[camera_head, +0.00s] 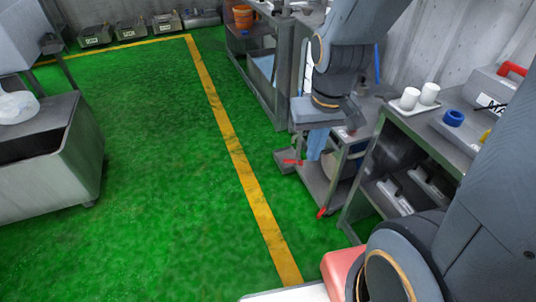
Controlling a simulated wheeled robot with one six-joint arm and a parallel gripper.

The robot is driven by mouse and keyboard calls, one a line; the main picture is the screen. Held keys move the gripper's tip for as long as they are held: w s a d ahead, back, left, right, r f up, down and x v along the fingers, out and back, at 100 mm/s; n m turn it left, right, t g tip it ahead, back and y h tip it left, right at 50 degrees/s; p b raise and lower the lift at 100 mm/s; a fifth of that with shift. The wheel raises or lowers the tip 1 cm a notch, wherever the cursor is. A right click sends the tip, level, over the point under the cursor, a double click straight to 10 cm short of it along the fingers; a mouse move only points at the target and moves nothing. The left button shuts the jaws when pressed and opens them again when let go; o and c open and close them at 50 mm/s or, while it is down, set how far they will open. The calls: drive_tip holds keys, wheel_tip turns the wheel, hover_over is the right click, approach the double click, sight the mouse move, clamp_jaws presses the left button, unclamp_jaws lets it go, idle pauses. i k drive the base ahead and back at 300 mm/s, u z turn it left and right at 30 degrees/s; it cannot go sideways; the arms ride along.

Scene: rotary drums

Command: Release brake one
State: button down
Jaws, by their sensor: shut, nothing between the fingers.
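Two small red levers show on a low grey wheeled frame: an upper red lever (292,162) and a lower red lever (321,213) at the frame's near corner. I cannot tell which is brake one. The grey frame (318,185) stands beside the workbench. My arm reaches down from the top, and my gripper (316,157) has its blue fingers pointing down, shut and empty. In the picture the fingertips are just right of the upper lever; I cannot tell whether they touch it. My arm and gripper hide part of the frame and the drum behind.
A workbench (424,133) with white cups (419,97) and a blue ring (453,117) stands at right. Grey shelving (279,105) is behind the frame. A grey bin (60,165) stands at left. Green floor with a yellow line (232,142) lies open between.

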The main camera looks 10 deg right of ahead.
sight(300, 162)
drive_tip(key=u, duration=0.8)
drive_tip(key=i, duration=1.1)
drive_tip(key=z, duration=0.6)
drive_tip(key=i, duration=0.4)
drive_tip(key=z, duration=0.5)
